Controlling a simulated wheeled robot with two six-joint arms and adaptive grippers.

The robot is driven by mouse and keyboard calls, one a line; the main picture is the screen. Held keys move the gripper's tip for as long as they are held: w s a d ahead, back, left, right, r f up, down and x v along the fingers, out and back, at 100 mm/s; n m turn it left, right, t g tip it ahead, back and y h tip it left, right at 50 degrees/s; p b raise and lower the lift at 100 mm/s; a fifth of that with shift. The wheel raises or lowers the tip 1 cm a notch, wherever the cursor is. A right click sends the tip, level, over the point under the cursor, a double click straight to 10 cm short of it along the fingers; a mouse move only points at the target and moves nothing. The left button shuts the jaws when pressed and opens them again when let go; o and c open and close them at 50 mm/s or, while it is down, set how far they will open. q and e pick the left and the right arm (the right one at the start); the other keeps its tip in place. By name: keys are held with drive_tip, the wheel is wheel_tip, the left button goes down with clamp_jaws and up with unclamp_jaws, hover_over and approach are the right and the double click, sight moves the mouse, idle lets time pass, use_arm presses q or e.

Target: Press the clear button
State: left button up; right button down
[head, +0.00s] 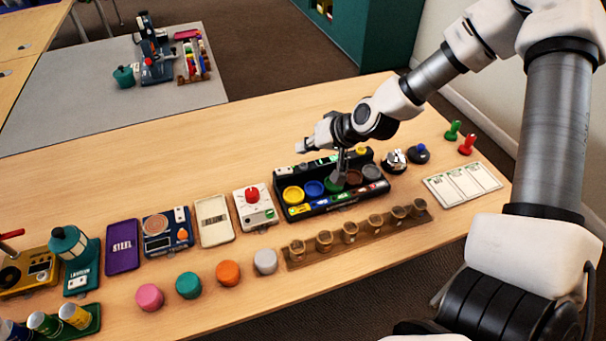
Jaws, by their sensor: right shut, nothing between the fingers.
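A black sorting unit (369,158) stands on the table, with round yellow (293,195), blue (314,188), green (335,184), brown (354,177) and grey (371,172) pads. Coloured labels line its front. I cannot make out which control is the clear button; the lettering is too small. My right gripper (338,178) points down, shut and empty, over the green pad and partly hiding it. I cannot tell whether its tips touch it. My left gripper is not in view.
A wooden rack (374,234) of small cups lies in front of the unit. A white device with a red knob (252,194), a scale (157,225) and coloured pucks (228,273) are to the left. Stamps (466,145) and a white card (462,184) are to the right.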

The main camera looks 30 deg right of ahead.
sight(306, 166)
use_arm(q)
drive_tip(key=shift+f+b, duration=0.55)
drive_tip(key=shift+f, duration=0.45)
use_arm(e)
drive_tip(key=shift+f, duration=1.1)
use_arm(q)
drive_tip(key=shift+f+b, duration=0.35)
use_arm(e)
drive_tip(key=shift+f, duration=0.4)
use_arm(q)
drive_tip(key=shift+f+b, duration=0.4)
drive_tip(key=shift+b, duration=0.05)
use_arm(e)
drive_tip(key=shift+s+f, duration=0.1)
drive_tip(key=shift+f, duration=0.35)
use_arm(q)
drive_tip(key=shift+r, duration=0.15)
use_arm(e)
drive_tip(key=shift+r, duration=0.15)
use_arm(q)
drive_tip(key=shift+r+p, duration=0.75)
drive_tip(key=shift+p, duration=0.2)
use_arm(e)
drive_tip(key=shift+r, duration=0.75)
wheel_tip(306, 166, up, 5)
drive_tip(key=p, duration=0.5)
drive_tip(key=shift+r, duration=0.1)
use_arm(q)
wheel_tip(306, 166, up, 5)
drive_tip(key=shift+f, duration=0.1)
